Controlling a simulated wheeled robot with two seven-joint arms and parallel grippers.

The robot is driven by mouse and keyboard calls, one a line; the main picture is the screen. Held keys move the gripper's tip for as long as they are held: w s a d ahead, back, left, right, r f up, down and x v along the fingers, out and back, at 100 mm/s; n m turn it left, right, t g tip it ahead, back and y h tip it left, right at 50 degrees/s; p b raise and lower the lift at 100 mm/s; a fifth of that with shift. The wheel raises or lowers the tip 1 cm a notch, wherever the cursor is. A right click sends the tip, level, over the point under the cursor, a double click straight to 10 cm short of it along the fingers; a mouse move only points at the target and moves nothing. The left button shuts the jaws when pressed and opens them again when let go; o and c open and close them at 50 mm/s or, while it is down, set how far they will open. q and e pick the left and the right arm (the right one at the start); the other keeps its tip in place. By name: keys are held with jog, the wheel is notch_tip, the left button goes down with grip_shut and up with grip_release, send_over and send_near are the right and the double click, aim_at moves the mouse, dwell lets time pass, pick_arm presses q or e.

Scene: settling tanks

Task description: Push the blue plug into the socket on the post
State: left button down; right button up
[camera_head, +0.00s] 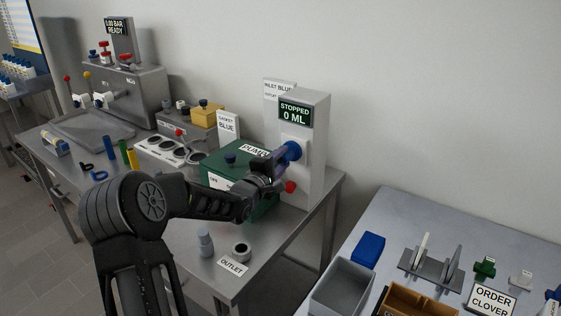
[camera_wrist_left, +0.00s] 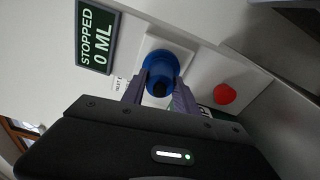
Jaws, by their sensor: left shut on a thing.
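The blue plug (camera_head: 292,151) is at the front face of the white post (camera_head: 316,150), against the square white socket plate. In the left wrist view the blue plug (camera_wrist_left: 160,68) sits between my fingers, in front of the white socket plate (camera_wrist_left: 184,50). My left gripper (camera_head: 279,158) is shut on the plug, and its fingers (camera_wrist_left: 158,90) show on both sides of it. How deep the plug sits in the socket is hidden. My right gripper is not in view.
A display reading STOPPED 0 ML (camera_head: 294,112) is above the socket, and a red knob (camera_head: 290,187) is below. A green pump box (camera_head: 228,165) stands beside the post.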

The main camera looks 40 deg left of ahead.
pick_arm(q)
jog(key=c, duration=0.9)
grip_release()
jog(key=shift+o, duration=0.2)
jog(key=shift+s+f, duration=0.1)
jog(key=shift+s, duration=0.45)
jog(key=s+d+b, duration=0.1)
jog(key=s, duration=0.5)
jog(key=shift+s+b, duration=0.25)
jog(key=shift+b, duration=0.1)
